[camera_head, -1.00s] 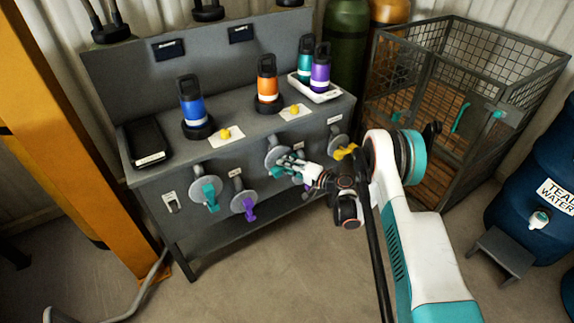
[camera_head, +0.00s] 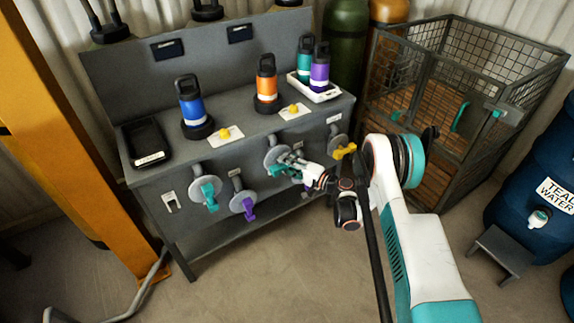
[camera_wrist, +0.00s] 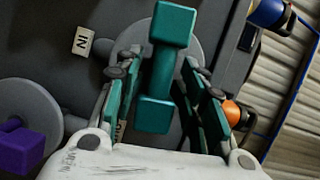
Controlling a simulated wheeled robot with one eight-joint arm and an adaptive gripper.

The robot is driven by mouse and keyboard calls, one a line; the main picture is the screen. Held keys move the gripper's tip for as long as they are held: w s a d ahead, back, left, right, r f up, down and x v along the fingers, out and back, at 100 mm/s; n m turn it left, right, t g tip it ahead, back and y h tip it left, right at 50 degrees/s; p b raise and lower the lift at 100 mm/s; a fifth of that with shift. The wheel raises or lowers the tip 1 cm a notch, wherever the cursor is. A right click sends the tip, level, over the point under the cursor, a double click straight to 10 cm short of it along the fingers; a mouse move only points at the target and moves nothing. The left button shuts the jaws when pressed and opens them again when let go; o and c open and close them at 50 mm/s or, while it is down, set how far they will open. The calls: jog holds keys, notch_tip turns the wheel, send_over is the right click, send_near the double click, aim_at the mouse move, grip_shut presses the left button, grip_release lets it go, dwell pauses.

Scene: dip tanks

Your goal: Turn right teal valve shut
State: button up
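The right teal valve is a teal dumbbell-shaped handle on a round grey disc. In the wrist view the teal handle (camera_wrist: 156,75) stands lengthwise between my fingers, with narrow gaps at its sides. My gripper (camera_wrist: 160,105) is open around it, one teal-padded finger on each side. In the head view my gripper (camera_head: 287,163) is at the front of the grey bench, at this valve's grey disc (camera_head: 275,156). There the fingers and wrist hide most of the handle.
Left along the bench front are another teal valve (camera_head: 209,197) and a purple valve (camera_head: 246,207). A yellow valve (camera_head: 345,151) is close to my arm on the right. Bottles stand on the bench top (camera_head: 230,147). A wire cage (camera_head: 480,80) stands to the right.

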jog(key=v, duration=0.7)
jog(key=shift+d, duration=0.2)
jog(key=shift+s+f, duration=0.1)
